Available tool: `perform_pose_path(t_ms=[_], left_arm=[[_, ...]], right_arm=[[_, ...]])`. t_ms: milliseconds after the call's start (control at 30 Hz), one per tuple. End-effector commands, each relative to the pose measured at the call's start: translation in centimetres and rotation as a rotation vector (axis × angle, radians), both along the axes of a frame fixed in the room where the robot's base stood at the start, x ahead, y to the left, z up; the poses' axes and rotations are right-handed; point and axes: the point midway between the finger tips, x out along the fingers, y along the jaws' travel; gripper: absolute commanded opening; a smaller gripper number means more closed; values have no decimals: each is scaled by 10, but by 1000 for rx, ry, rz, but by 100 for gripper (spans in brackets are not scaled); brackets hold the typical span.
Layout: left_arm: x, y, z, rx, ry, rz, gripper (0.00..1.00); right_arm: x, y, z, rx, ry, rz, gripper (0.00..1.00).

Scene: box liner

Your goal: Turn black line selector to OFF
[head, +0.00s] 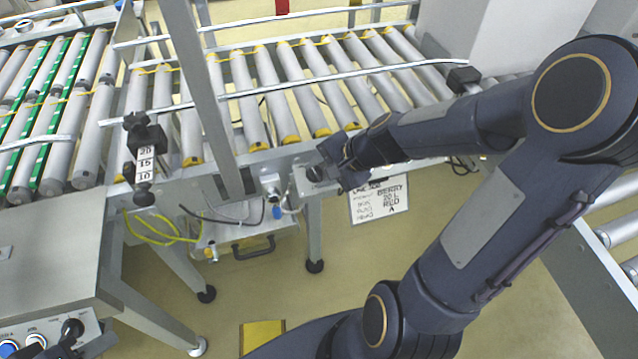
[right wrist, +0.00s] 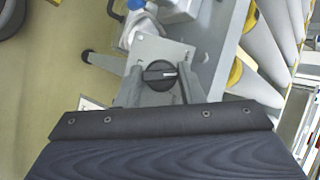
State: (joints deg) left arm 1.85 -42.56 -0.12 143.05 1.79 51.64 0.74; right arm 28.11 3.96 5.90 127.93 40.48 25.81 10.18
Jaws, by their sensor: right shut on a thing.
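The black line selector (right wrist: 158,75) is a round knob with a white mark on a grey plate (right wrist: 153,50). In the right wrist view its mark lies roughly level and points right. In the head view the small selector box (head: 302,182) is on the conveyor's front side, and the knob is partly hidden by my gripper. My right gripper (head: 328,172) is at the knob, its fingers on either side of it, shut on it in the right wrist view (right wrist: 160,84). No OFF lettering is readable.
The roller conveyor (head: 290,92) runs behind the selector. A grey upright post (head: 205,90) stands left of it. A white sign (head: 379,202) hangs just below right. A control panel (head: 45,335) with buttons is at lower left. Open floor lies below.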

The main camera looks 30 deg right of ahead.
Motion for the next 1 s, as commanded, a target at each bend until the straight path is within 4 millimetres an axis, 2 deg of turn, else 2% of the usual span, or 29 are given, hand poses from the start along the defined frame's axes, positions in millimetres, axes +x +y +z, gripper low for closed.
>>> perform_pose_path(t_ms=[33, 100, 400, 633, 1000], left_arm=[[0, 0, -16, 0, 0, 0, 36], [0, 0, -25, 0, 0, 0, 36], [0, 0, -50, 0, 0, 0, 36], [0, 0, -58, 0, 0, 0, 36], [0, 0, -59, 0, 0, 0, 36]], right_arm=[[2, 1, -5, 24, -16, -27, 12], [1, 1, -5, 61, -24, -68, 12], [-1, 2, -2, 180, -49, -203, 12], [-1, 2, -1, 225, -58, -253, 12], [-2, 2, 1, 238, -58, -265, 12]])
